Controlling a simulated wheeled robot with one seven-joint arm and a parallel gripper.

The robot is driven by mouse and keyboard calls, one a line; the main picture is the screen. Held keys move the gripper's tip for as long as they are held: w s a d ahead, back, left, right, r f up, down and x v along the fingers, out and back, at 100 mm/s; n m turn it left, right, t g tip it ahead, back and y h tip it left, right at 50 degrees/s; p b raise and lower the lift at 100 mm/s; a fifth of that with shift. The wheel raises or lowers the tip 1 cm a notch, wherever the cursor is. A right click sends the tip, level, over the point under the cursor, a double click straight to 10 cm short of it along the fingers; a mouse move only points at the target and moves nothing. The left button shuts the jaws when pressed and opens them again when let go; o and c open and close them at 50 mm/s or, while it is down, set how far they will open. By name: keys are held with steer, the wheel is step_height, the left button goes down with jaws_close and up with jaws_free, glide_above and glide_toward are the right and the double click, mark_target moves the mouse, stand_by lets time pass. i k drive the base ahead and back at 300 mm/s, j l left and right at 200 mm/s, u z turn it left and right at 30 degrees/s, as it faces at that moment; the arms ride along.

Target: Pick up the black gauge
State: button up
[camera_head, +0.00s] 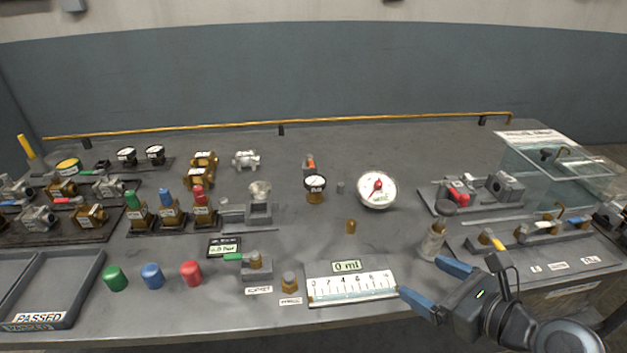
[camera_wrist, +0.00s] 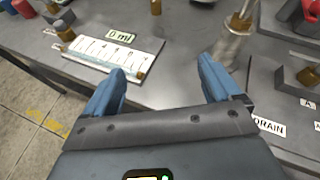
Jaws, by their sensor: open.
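Two more small black-rimmed gauges, a left one (camera_head: 126,155) and a right one (camera_head: 155,153), sit on a dark rack at the back left. I cannot tell which of these the task means. My gripper (camera_head: 422,279) is open and empty near the front right of the bench, apart from all of the gauges. In the wrist view its blue fingers (camera_wrist: 162,66) spread over bare bench, and no black gauge shows there.
A large white gauge (camera_head: 377,190) with a red needle stands right of the middle black gauge. A clear bottle (camera_head: 433,242) stands close beside my gripper. A white scale board (camera_head: 350,286) lies left of it. A clear tank (camera_head: 560,176) stands at right.

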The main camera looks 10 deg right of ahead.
mark_target(314, 182)
steer(key=i+j, duration=0.3)
steer(key=i, duration=0.15)
steer(key=i+j, duration=0.35)
steer(key=i, duration=0.05)
